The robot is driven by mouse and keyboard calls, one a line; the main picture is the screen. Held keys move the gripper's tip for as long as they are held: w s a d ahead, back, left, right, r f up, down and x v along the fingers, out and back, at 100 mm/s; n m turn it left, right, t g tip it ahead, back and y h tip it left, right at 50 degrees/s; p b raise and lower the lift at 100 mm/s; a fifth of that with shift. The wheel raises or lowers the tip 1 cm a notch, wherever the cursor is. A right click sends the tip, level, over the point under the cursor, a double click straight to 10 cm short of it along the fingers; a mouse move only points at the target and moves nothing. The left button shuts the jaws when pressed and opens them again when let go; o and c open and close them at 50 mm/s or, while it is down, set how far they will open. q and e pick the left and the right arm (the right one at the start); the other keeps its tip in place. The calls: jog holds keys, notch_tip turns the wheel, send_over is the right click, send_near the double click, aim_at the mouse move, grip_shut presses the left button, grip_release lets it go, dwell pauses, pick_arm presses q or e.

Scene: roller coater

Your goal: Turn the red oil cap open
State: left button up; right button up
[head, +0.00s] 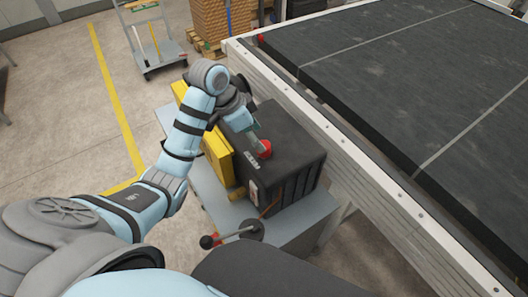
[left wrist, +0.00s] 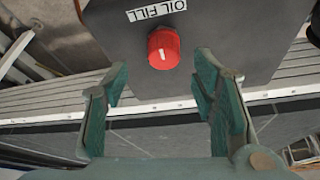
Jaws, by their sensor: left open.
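The red oil cap (head: 265,149) sits on top of a dark grey machine box (head: 292,145) in the head view. In the left wrist view the red cap (left wrist: 163,47) is a round knob with a white mark, beside an "OIL FILL" label (left wrist: 156,9). My left gripper (left wrist: 160,85) is open, its two green fingers apart. The cap lies ahead of the fingertips, roughly between their lines, and appears untouched. In the head view my left gripper (head: 256,141) is right by the cap and partly hidden by my arm. My right gripper is not in view.
A yellow housing (head: 217,155) stands left of the dark box. A long conveyor bed (head: 420,75) with a pale frame runs along the right. A cart (head: 150,40) and pallet of boxes stand behind. Open floor lies left.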

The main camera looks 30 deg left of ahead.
aim_at(264, 144)
pick_arm(q)
jog(key=x, duration=0.6)
jog(key=shift+w+f, duration=0.15)
jog(key=shift+w, duration=0.3)
jog(key=shift+s, duration=0.15)
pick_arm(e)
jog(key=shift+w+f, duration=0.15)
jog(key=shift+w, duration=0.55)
